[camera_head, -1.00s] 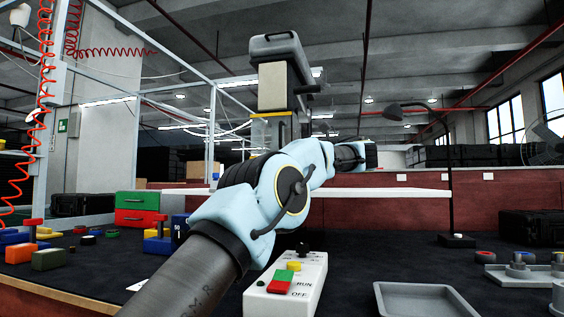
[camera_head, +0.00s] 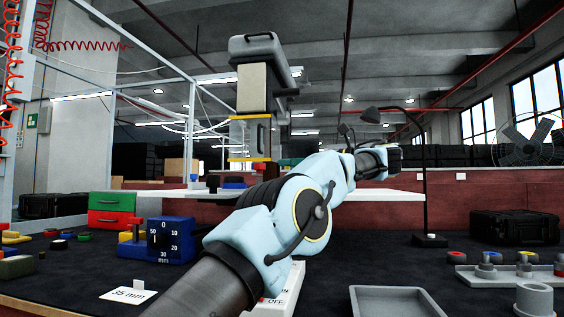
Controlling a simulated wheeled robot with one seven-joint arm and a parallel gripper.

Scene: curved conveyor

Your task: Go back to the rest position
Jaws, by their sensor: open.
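My arm rises from the bottom edge and reaches to the upper right, with pale blue joints and dark tubes. My gripper (camera_head: 391,157) is at the dark far end of the arm, small and seen end-on. It is open, with nothing visible in it. It stands out above the bench, in front of the red-brown partition. Its fingers are hard to make out. No other object is named by the task.
A white control box (camera_head: 289,290) is mostly hidden behind my arm. A grey tray (camera_head: 398,300) lies right of it. A blue gauge block (camera_head: 172,240) and red-green drawers (camera_head: 111,209) stand left. A lamp (camera_head: 425,190) stands behind; a fixture (camera_head: 500,273) is at right.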

